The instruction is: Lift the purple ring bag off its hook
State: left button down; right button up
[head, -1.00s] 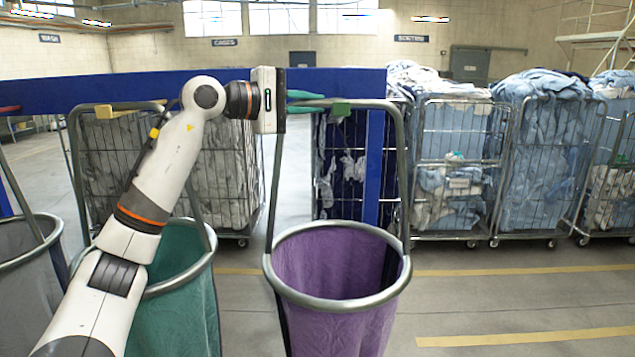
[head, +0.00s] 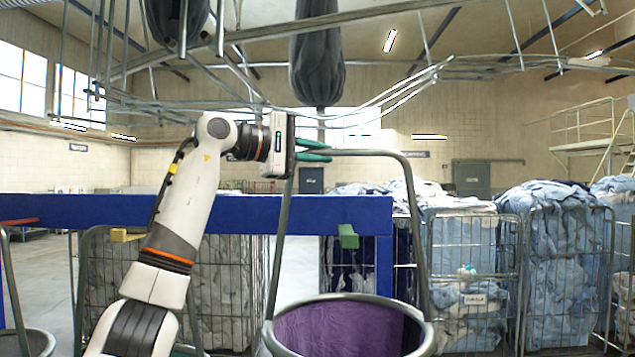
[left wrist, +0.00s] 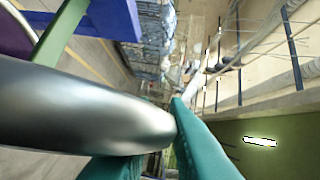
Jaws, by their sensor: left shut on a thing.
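The purple ring bag (head: 345,328) hangs upright below its tall grey metal handle, with its rim at the bottom of the head view. My left gripper (head: 314,151) is shut on the top bar of the handle, near its left corner. The left wrist view shows the thick bar (left wrist: 80,108) between the teal fingers (left wrist: 165,140). The green hook (head: 348,237) on the blue rail is well below the handle's top bar and apart from it. The hook also shows in the left wrist view (left wrist: 62,32). My right gripper is not in view.
The blue rail (head: 260,213) crosses behind the bag, with a yellow hook (head: 127,235) to the left. A grey bag (head: 28,342) is at the lower left. Laundry cages (head: 565,265) stand behind on the right. Dark bags (head: 317,65) hang overhead.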

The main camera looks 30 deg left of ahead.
pick_arm(q)
notch_tip(320, 180, up, 3)
jog(key=shift+f+p, duration=0.1)
jog(key=shift+p, duration=0.2)
jog(key=shift+r+p, duration=1.05)
jog(key=shift+p, duration=0.1)
jog(key=shift+r+p, duration=0.55)
jog(key=shift+r, duration=0.4)
jog(key=shift+s, duration=0.1)
jog(key=s+d+b, duration=0.5)
jog(key=s+d, duration=0.1)
jog(key=s, duration=0.5)
jog(key=shift+d, duration=0.4)
jog(key=shift+s, duration=0.1)
